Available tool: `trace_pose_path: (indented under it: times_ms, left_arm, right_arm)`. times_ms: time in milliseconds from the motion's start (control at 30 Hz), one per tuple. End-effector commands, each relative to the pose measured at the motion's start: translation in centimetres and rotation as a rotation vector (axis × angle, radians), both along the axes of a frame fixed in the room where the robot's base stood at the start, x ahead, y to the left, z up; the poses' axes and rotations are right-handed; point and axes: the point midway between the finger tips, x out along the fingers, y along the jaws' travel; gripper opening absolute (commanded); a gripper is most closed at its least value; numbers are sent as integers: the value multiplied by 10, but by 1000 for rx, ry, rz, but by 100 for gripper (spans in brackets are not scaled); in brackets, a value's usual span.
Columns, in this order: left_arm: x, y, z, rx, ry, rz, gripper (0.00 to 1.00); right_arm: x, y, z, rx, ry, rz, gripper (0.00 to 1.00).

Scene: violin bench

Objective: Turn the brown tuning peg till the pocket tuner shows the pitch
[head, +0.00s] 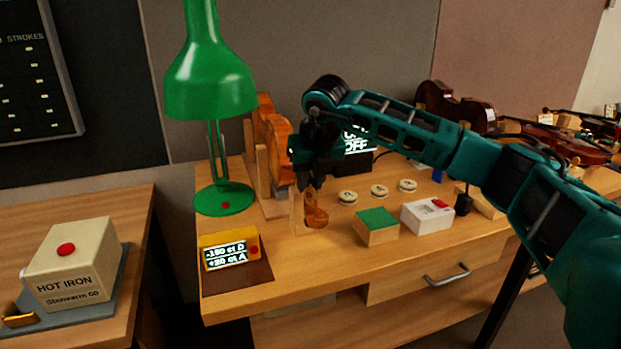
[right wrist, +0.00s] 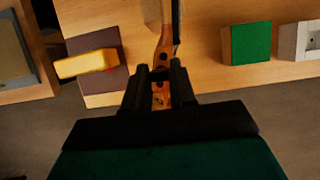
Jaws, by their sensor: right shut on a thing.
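The orange-brown violin (head: 276,150) stands in a wooden holder at the back left of the bench. Its scroll (head: 316,216) shows below my right gripper (head: 312,182), and its pegbox (right wrist: 163,50) shows ahead of the jaws in the right wrist view. My right gripper (right wrist: 160,76) is shut at the pegbox. The brown tuning peg is hidden between the jaws. The yellow pocket tuner (head: 230,250) lies on a brown mat at the front left, its lit display seeming to read about -150 ct D and +20 ct A. It also shows in the right wrist view (right wrist: 84,64). My left gripper is out of view.
A green lamp (head: 222,197) stands left of the violin. A green-topped block (head: 376,224) and a white box with a red button (head: 427,216) are to the right. Several round discs (head: 379,190) lie behind them. A dark lit sign (head: 358,146) is partly hidden by my arm.

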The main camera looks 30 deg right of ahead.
Motion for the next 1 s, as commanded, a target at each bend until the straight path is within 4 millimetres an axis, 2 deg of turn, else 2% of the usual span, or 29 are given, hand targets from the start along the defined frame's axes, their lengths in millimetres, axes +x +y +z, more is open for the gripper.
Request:
trace_pose_path:
  times_ms: [33, 167, 567, 1000]
  left_arm:
    - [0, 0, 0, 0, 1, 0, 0]
    - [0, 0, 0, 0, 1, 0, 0]
    - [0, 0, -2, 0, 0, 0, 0]
    - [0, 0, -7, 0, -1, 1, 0]
  right_arm:
    - [0, 0, 0, 0, 0, 0, 12]
    - [0, 0, 0, 0, 0, 0, 0]
    - [0, 0, 0, -1, 0, -66, 0]
    - [2, 3, 0, 2, -1, -389, 0]
